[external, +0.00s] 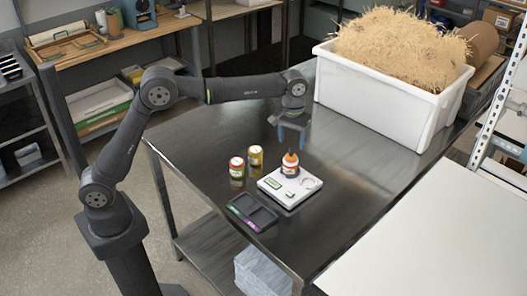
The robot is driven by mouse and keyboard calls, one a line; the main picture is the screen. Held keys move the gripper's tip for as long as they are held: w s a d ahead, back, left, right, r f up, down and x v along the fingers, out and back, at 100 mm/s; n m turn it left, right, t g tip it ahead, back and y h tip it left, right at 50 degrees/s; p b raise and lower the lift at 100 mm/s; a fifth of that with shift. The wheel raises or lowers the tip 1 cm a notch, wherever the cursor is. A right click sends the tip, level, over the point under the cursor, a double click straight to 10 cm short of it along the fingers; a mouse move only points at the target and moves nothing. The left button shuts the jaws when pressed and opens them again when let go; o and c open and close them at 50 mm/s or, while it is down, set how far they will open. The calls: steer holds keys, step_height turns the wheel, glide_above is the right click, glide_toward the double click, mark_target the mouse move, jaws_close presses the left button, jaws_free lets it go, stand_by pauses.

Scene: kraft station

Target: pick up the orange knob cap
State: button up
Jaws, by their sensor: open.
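An orange cap (291,156) shows on top of a small bottle (290,170) with an orange and white label. The bottle stands upright on a white scale-like device (275,188) on the metal table. My gripper (292,142) points down with its fingers apart and empty. In the picture it shows just above the cap; how far apart they are in depth I cannot tell.
A red-and-white can (237,168) and a yellow can (256,156) stand left of the bottle. A dark tray (252,213) lies in front. A white bin (378,104) heaped with straw stands at the back right. The table's right middle is clear.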

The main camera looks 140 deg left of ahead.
step_height(320, 180, up, 12)
steer(key=m, duration=0.6)
glide_toward(291, 149)
steer(key=f, duration=0.5)
steer(key=shift+w+a+f, duration=0.15)
steer(key=shift+w, duration=0.15)
steer(key=shift+s+f, duration=0.2)
steer(key=shift+f, duration=2.55)
steer(key=c, duration=1.2)
steer(key=shift+r, duration=0.15)
